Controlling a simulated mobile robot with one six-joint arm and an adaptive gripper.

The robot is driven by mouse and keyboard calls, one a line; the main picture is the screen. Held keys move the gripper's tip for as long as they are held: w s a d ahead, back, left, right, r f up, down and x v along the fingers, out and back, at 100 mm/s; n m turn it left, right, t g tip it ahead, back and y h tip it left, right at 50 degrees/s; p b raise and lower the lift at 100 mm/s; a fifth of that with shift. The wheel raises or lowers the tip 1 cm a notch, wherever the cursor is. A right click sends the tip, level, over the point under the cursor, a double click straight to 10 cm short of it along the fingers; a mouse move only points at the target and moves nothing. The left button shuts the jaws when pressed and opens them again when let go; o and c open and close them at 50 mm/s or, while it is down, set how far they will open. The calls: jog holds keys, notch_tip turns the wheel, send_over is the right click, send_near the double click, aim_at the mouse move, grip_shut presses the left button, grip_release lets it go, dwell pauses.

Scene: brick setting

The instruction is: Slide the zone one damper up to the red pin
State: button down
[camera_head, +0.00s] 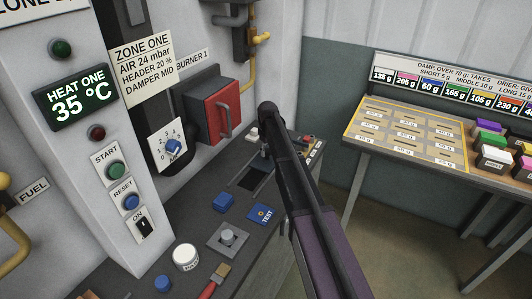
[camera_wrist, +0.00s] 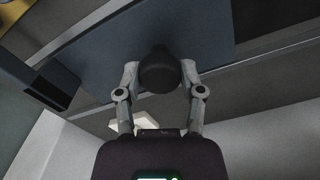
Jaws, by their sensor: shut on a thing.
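My gripper (camera_wrist: 160,78) is shut on a dark round knob (camera_wrist: 159,66) in the wrist view, with one finger on each side of it. I take the knob for the damper's handle, but its stem and track are hidden. In the head view my dark arm crosses in front of the bench and hides the knob; fingertips are not clear there. A paper sign (camera_head: 143,70) reads zone one, air 24 mbar, header 20 %, damper mid. I cannot make out a red pin in either view.
Close by are a red burner box (camera_head: 208,108), a yellow pipe (camera_head: 250,75) and an air dial (camera_head: 171,147). The bench (camera_head: 150,272) holds a white jar (camera_head: 186,257), a brush (camera_head: 216,278) and blue blocks. A table (camera_head: 375,152) with labelled blocks stands right.

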jog(key=shift+c, duration=1.2)
grip_release()
jog(key=shift+s, duration=0.15)
jog(key=s+a, duration=0.2)
jog(key=s, duration=0.1)
jog(key=s+a, duration=0.2)
jog(key=s, duration=0.1)
jog(key=s+a, duration=0.2)
jog(key=s, duration=0.2)
jog(key=shift+s+a, duration=0.1)
jog(key=shift+a, duration=0.25)
jog(key=shift+s+a+r+p, duration=0.1)
jog(key=shift+a+r+p, duration=0.05)
jog(key=shift+r+p, duration=0.65)
notch_tip(320, 180, up, 12)
jog(key=r+p, duration=0.1)
jog(key=p, duration=1.2)
jog(key=s+d+f+m+b, duration=0.2)
jog(key=s+d+f+b, duration=0.2)
jog(key=s+d, duration=0.3)
jog(key=s+d+f+m+b, duration=0.3)
jog(key=s+d, duration=0.3)
jog(key=s, duration=0.6)
jog(key=shift+s+d+f+m+b, duration=0.15)
jog(key=shift+d+f+m+b, duration=0.2)
jog(key=shift+f+b, duration=0.35)
